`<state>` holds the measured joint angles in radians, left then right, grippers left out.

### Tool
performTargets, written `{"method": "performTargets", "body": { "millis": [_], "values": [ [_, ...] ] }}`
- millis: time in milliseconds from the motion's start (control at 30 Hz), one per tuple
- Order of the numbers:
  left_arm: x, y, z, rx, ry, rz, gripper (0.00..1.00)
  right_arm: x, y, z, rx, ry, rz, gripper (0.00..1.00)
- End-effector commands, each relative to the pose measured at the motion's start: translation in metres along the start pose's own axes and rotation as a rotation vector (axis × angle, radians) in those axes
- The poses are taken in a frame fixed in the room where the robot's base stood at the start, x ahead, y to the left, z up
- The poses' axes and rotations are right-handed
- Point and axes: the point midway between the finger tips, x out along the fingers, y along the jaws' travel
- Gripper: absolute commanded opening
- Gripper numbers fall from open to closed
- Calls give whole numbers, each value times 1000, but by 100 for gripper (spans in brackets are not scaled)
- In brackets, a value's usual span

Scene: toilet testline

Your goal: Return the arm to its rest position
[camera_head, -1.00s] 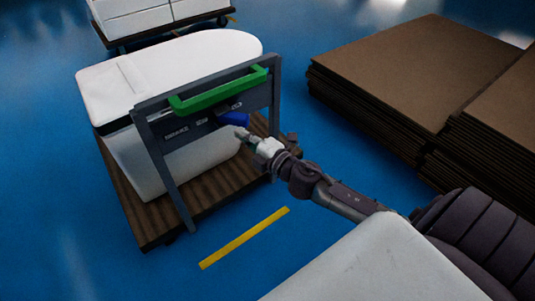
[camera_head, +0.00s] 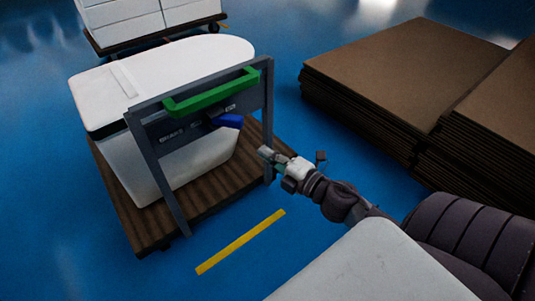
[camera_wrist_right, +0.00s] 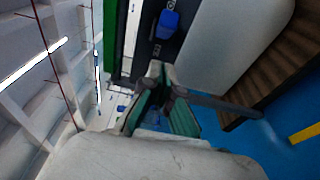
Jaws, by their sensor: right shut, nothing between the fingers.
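My right gripper (camera_head: 266,153) is shut and empty in the head view. It is in the air in front of the cart, a little right of and below the blue handle (camera_head: 228,120), and apart from it. The right arm comes in from the lower right. In the right wrist view the gripper fingers (camera_wrist_right: 158,75) are together at the middle, with the blue handle (camera_wrist_right: 169,19) above them on the dark panel. My left gripper is not in view.
A white toilet (camera_head: 180,62) stands on a wooden cart (camera_head: 135,228) with a grey frame and a green handle (camera_head: 210,93). Stacked brown boards (camera_head: 400,70) are at the right. White boxes (camera_head: 125,15) sit on another cart behind. A yellow line (camera_head: 240,242) marks open blue floor.

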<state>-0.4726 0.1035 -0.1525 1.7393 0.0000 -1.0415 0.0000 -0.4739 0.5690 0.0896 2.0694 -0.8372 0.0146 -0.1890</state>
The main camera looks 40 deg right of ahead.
Motion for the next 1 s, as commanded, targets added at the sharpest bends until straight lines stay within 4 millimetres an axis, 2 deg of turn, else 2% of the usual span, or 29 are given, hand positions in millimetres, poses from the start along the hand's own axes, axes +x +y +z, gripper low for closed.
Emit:
{"method": "performTargets", "body": {
  "millis": [333,433,467,567,600,667,700,800,900,1000],
  "values": [
    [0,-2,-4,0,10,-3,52,0,-2,1,12,-9,-4,0],
    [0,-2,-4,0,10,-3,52,-2,-22,10,108,-85,-38,0],
    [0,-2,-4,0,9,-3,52,-4,-33,14,158,-125,-57,0],
    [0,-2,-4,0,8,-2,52,-16,-88,26,383,-305,-156,0],
    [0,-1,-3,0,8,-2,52,-25,-116,28,484,-388,-210,0],
    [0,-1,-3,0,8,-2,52,-41,-159,22,635,-507,-300,0],
    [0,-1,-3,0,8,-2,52,-52,-186,14,725,-580,-364,0],
    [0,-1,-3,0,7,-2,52,-82,-242,-14,909,-732,-515,0],
    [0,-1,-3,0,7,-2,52,-107,-280,-45,1040,-841,-645,0],
    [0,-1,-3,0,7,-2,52,-129,-307,-76,1136,-925,-761,0]
  ]
}}
